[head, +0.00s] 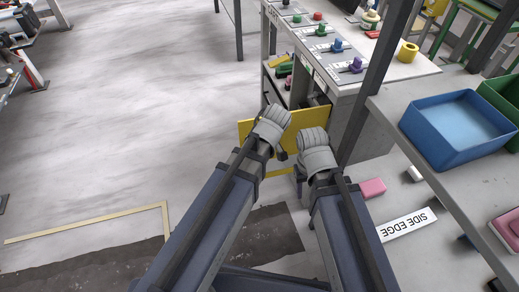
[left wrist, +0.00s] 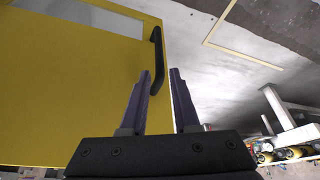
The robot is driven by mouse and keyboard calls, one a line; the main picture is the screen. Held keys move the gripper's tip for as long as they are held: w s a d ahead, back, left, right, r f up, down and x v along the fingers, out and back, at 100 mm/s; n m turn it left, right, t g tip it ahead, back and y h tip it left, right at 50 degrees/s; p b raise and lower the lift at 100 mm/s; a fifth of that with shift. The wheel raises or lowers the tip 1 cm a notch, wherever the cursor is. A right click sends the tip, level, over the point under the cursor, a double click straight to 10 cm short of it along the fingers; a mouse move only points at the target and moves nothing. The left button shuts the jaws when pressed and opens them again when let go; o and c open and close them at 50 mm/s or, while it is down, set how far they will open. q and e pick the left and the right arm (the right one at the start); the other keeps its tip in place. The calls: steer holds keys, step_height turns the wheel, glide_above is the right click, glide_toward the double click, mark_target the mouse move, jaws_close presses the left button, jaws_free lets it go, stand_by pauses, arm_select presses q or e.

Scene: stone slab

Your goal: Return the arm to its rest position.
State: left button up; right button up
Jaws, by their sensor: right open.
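A yellow panel (head: 245,130) stands at the front of the grey workbench in the head view, partly hidden behind my wrists. It fills the left of the left wrist view (left wrist: 70,85), with a black handle (left wrist: 157,45) near its edge. My left gripper (left wrist: 159,72) is open; its two purple fingers are apart, and the handle shows in line with the gap between them. Contact is not visible. Its fingers are mostly hidden in the head view. My right gripper (head: 300,173) is open, low in front of the bench, beside the left wrist; its fingers show only poorly.
The grey workbench carries several colored knobs (head: 336,45) and a yellow ring (head: 408,52). A blue bin (head: 456,130) stands on the right-hand table. A pink block (head: 372,188) and a "SIDE EDGE" sign (head: 407,224) lie below. The floor (head: 130,100) at left is mostly clear.

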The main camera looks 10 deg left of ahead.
arm_select(q)
steer(key=shift+s+d+r, duration=0.2)
steer(key=shift+r, duration=0.45)
arm_select(e)
steer(key=shift+s+d+r, duration=0.15)
steer(key=shift+d+r, duration=0.35)
steer(key=shift+r, duration=0.15)
arm_select(q)
steer(key=s+d+f+m+g+h, duration=0.25)
steer(key=s+d+m, duration=0.45)
steer(key=s+m, duration=0.6)
step_height(320, 180, up, 17)
steer(key=w+m+p, duration=0.1)
steer(key=p, duration=1.6)
steer(key=shift+w+r, duration=0.2)
arm_select(e)
step_height(320, 180, up, 16)
steer(key=shift+r, duration=0.25)
